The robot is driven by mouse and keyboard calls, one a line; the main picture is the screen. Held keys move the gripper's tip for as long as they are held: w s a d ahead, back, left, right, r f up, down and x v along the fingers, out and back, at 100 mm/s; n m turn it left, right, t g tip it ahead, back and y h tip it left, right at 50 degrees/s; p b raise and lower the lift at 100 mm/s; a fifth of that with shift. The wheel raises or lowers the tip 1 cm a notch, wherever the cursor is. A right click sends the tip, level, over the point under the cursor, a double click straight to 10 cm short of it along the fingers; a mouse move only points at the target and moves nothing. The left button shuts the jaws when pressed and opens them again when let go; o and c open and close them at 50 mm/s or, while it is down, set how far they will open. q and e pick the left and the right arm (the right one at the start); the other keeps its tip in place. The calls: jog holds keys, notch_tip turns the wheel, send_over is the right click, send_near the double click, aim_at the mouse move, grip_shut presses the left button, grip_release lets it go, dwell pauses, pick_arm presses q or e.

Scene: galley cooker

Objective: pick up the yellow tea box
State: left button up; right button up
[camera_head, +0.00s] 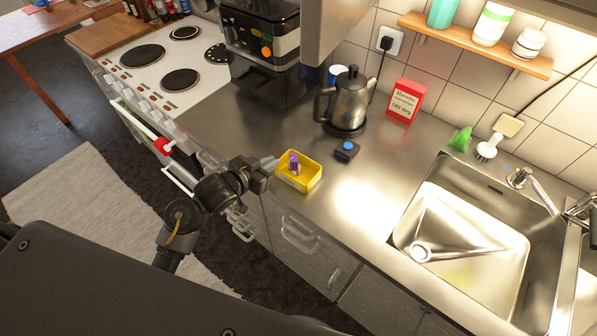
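The yellow tea box (306,185) is a small, open-topped yellow box on the steel counter, close to its front edge. A purple and brownish item (294,163) stands inside it. My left gripper (271,169) is just left of the box, at the counter's front edge, pointing toward it. The fingertips are close to the box's left side; whether they touch it I cannot tell. The fingers are too small here to show whether they are open or shut. My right gripper is not in view.
A small black device with a blue top (347,151), a steel kettle (347,103) and a red box (405,101) stand behind the yellow box. A coffee machine (262,45) is at the back left. The sink (470,240) lies right, with bare counter between.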

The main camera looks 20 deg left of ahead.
aim_at(282, 157)
pick_arm(q)
jog(key=shift+w+d+f, duration=0.2)
jog(key=shift+w+f, duration=0.05)
jog(key=shift+w, duration=0.4)
jog(key=p+x, duration=0.1)
jog(key=x, duration=0.3)
jog(key=shift+w+d+f+p, duration=0.1)
jog(key=shift+w+f+p, duration=0.15)
jog(key=shift+f+p, duration=0.15)
jog(key=shift+s, duration=0.1)
grip_shut()
jog(key=shift+r, duration=0.1)
